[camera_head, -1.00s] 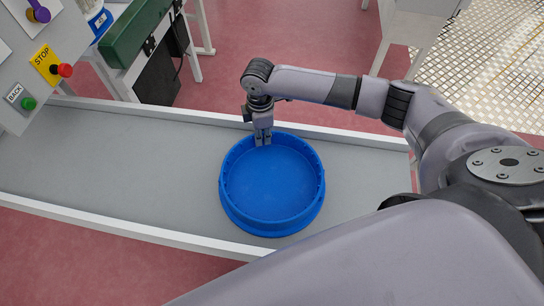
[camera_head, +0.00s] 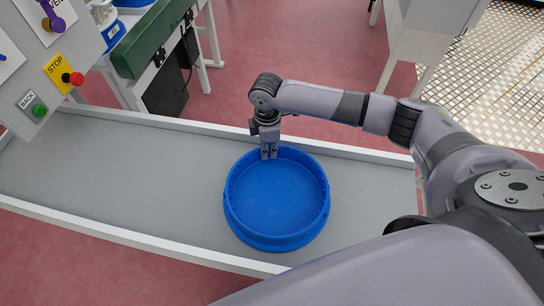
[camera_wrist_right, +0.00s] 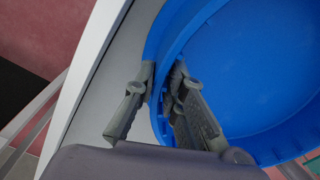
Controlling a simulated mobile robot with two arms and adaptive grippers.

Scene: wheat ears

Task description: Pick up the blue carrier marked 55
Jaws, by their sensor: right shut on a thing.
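A round, shallow blue carrier (camera_head: 277,203) sits on the grey conveyor (camera_head: 120,170), near its right end. No number shows on the parts of it that I see. My right gripper (camera_head: 269,153) points down at the carrier's far rim. In the right wrist view the gripper (camera_wrist_right: 158,95) has one finger outside and one inside the blue wall (camera_wrist_right: 168,45), shut on the rim. The carrier looks level and empty, and I cannot see a gap under it. My left gripper is not in view.
The conveyor has raised pale side rails (camera_head: 130,238). A control panel with a red STOP button (camera_head: 76,79) and a green BACK button (camera_head: 39,110) stands at the left. A green beam (camera_head: 150,40) and a blue-and-white labelled container (camera_head: 108,27) are behind. The belt left of the carrier is clear.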

